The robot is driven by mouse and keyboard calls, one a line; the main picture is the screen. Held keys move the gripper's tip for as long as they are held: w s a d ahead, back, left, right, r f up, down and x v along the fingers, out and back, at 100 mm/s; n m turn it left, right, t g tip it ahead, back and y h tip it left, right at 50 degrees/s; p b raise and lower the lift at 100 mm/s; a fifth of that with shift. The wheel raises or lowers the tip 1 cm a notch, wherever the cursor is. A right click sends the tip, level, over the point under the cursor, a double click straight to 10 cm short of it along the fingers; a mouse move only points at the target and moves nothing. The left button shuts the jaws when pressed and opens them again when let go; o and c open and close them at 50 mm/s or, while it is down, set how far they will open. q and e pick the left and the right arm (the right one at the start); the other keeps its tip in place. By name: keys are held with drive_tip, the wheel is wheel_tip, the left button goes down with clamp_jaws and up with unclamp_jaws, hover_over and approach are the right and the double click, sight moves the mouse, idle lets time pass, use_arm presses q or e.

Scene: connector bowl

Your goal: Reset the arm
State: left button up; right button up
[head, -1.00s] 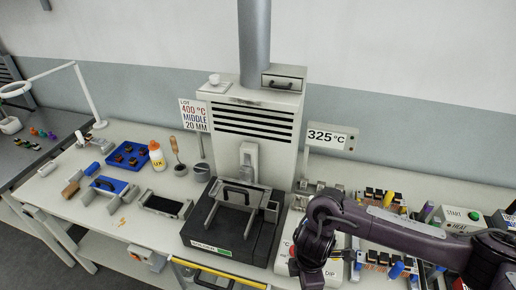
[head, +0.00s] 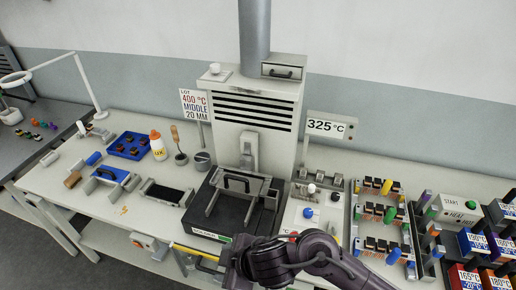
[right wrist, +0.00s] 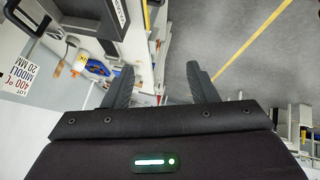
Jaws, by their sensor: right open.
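My right arm (head: 310,255) reaches in from the bottom right of the head view, low over the bench's front edge near the yellow rail. Its gripper end is partly hidden at the lower middle of that view. In the right wrist view my right gripper (right wrist: 160,86) shows two dark fingers spread wide apart, with nothing between them. My left gripper is not in either current view.
A black-based station with a handled frame (head: 235,185) stands behind the arm, beneath a grey column. Racks of small parts (head: 380,215) and coloured boxes (head: 473,243) are to the right. A blue tray (head: 130,146) and a bottle (head: 157,147) sit left.

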drive_tip(key=w+d+r+m+t+h, duration=0.2)
drive_tip(key=d+r+m+h, duration=0.15)
drive_tip(key=d+m, duration=0.65)
drive_tip(key=s+d+f+m+g+h, duration=0.15)
drive_tip(key=s+d, duration=0.25)
drive_tip(key=d, duration=0.4)
drive_tip(key=s+d+f+m+g+h, duration=0.1)
drive_tip(key=s+d+f+m, duration=0.15)
drive_tip(key=s+d, duration=0.4)
wheel_tip(320, 180, down, 34)
drive_tip(key=d+g+b, duration=0.2)
drive_tip(key=b, duration=0.5)
drive_tip(key=s+d+f+b, duration=0.2)
drive_tip(key=s+f+b, duration=0.1)
drive_tip(key=s+f, duration=0.7)
drive_tip(key=s+d+f+b, duration=0.2)
drive_tip(key=s+f+b, duration=0.2)
drive_tip(key=s+f, duration=0.6)
wheel_tip(320, 180, down, 7)
drive_tip(key=shift+f+g+h, duration=0.15)
drive_tip(key=shift+g+h, duration=0.15)
drive_tip(key=shift+g, duration=0.15)
